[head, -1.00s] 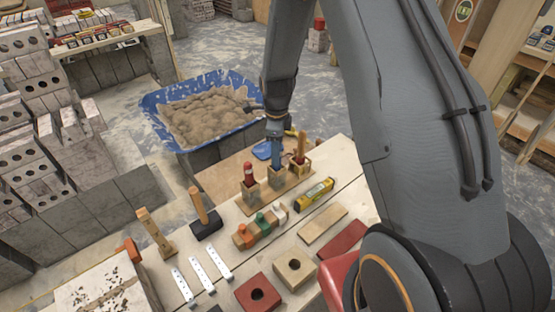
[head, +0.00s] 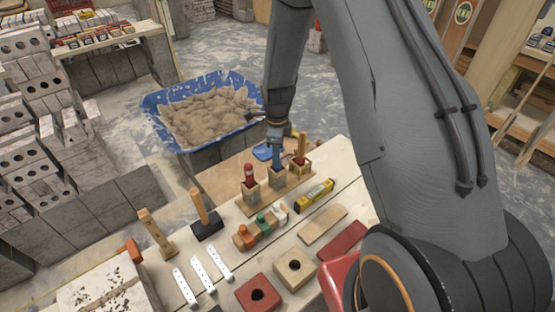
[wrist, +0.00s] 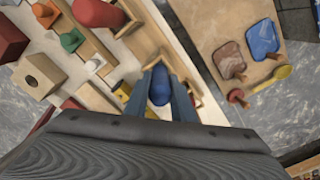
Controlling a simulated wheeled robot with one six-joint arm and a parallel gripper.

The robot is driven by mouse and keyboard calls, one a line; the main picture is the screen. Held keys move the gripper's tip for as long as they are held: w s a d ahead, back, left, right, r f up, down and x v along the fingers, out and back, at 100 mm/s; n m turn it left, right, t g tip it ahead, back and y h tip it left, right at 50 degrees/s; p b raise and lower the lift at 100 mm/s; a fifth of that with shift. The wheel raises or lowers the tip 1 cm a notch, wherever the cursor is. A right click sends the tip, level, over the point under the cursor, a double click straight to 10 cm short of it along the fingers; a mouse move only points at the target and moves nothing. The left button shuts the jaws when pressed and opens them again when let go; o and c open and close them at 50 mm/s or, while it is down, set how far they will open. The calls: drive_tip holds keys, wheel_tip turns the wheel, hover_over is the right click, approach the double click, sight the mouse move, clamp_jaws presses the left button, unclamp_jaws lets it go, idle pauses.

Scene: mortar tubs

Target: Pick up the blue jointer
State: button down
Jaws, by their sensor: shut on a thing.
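The blue jointer (head: 277,160) stands upright in the middle wooden block holder (head: 277,183), between a red-handled tool (head: 249,175) on the left and a brown-handled tool (head: 300,150) on the right. My gripper (head: 277,143) is above the holder, at the jointer's upper end. In the wrist view, the fingers of my gripper (wrist: 162,92) are shut on the blue handle (wrist: 160,84), one on each side. The jointer's lower part is hidden in the holder, and I cannot tell whether it is lifted at all.
A yellow level (head: 314,196) and coloured pegs on a block (head: 258,230) lie in front of the holders. A black-headed mallet (head: 206,220) stands at left. A blue mortar tub (head: 160,140) is behind. Blue and brown flat tools lie nearby in the wrist view (wrist: 262,40).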

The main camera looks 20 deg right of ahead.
drive_tip(key=shift+r, duration=0.15)
wheel_tip(320, 180, up, 18)
drive_tip(key=b, duration=0.4)
idle(0.3)
